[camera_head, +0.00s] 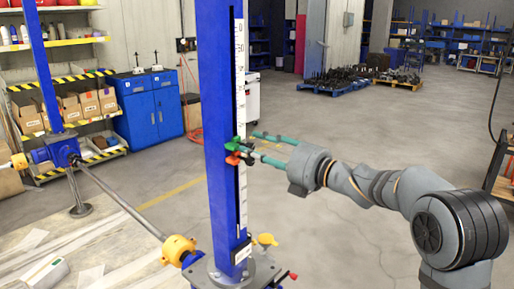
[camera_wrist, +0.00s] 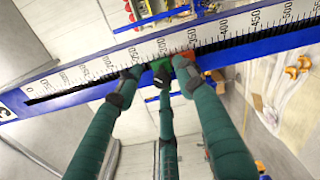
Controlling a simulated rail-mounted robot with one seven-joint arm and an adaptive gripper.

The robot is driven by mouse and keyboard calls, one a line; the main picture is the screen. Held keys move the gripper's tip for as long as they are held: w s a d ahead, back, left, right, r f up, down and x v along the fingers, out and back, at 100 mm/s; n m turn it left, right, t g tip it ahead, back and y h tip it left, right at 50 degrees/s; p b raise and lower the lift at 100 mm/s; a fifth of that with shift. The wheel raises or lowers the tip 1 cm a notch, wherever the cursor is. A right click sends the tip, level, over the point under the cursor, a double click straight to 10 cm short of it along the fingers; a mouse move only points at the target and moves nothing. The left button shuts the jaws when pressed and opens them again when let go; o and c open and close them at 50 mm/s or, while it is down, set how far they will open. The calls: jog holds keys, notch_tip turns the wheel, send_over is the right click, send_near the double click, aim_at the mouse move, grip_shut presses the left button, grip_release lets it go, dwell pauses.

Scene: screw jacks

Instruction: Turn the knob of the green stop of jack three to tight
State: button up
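The blue jack column (camera_head: 215,90) stands upright with a white scale (camera_head: 240,60) on its side; a "3" shows on its end in the wrist view. The green stop (camera_head: 236,143) sits on the column just above the red stop (camera_head: 234,159). In the wrist view the green stop (camera_wrist: 161,70) is partly hidden behind my fingers, beside the red stop (camera_wrist: 207,78). My gripper (camera_head: 254,145) reaches in from the right with its teal fingers spread apart. Its fingertips (camera_wrist: 157,75) are around the green stop; whether they touch it I cannot tell.
A second blue jack (camera_head: 63,149) stands at left, joined by a shaft (camera_head: 120,200) with yellow couplings (camera_head: 178,249). A blue cabinet (camera_head: 150,108) and shelves stand behind.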

jog(key=v, duration=1.1)
jog(key=shift+s+d, duration=0.2)
jog(key=shift+d, duration=0.1)
jog(key=shift+r, duration=0.1)
